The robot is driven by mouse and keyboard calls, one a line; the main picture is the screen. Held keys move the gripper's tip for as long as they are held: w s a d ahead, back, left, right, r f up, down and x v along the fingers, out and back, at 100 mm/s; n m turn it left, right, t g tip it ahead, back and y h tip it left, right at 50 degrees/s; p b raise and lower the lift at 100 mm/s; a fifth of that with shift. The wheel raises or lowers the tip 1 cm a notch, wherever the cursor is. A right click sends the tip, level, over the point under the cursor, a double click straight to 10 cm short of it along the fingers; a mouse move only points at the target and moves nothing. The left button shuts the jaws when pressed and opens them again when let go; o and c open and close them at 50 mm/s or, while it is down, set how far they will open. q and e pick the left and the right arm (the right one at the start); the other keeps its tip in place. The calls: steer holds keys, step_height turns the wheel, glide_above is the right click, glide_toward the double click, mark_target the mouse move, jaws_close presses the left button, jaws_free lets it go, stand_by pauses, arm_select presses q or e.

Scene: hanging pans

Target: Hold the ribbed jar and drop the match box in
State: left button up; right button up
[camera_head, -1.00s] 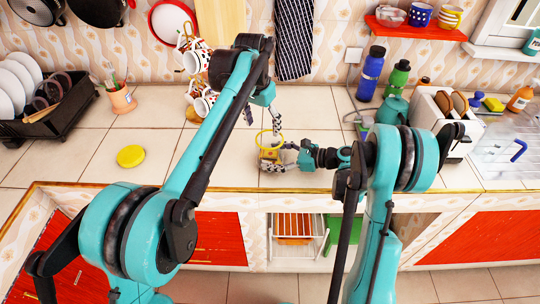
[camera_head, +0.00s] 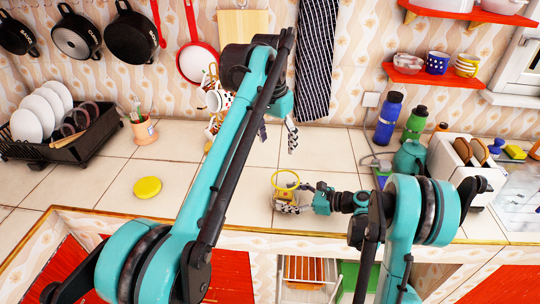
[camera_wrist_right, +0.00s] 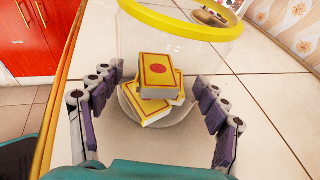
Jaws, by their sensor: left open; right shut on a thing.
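The jar (camera_head: 286,181) is clear with a yellow rim and stands upright on the counter near its front edge. It also shows in the right wrist view (camera_wrist_right: 125,50). My right gripper (camera_head: 288,208) is shut around the jar's lower part, one set of fingers on each side. Through the clear wall, the right wrist view shows a yellow match box with a red spot (camera_wrist_right: 158,72) on top of another yellow box (camera_wrist_right: 150,112), both inside the jar. My left gripper (camera_head: 278,140) is open and empty, above and beyond the jar, apart from it.
A yellow disc, perhaps a lid (camera_head: 147,187), lies on the counter at left. A dish rack (camera_head: 75,140) and a cup (camera_head: 144,131) stand behind it. Patterned mugs (camera_head: 214,100) are partly hidden by my left arm. Bottles (camera_head: 388,120) and a toaster (camera_head: 462,160) stand right.

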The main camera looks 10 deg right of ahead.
stand_by(0.3)
steer(key=o, duration=1.3)
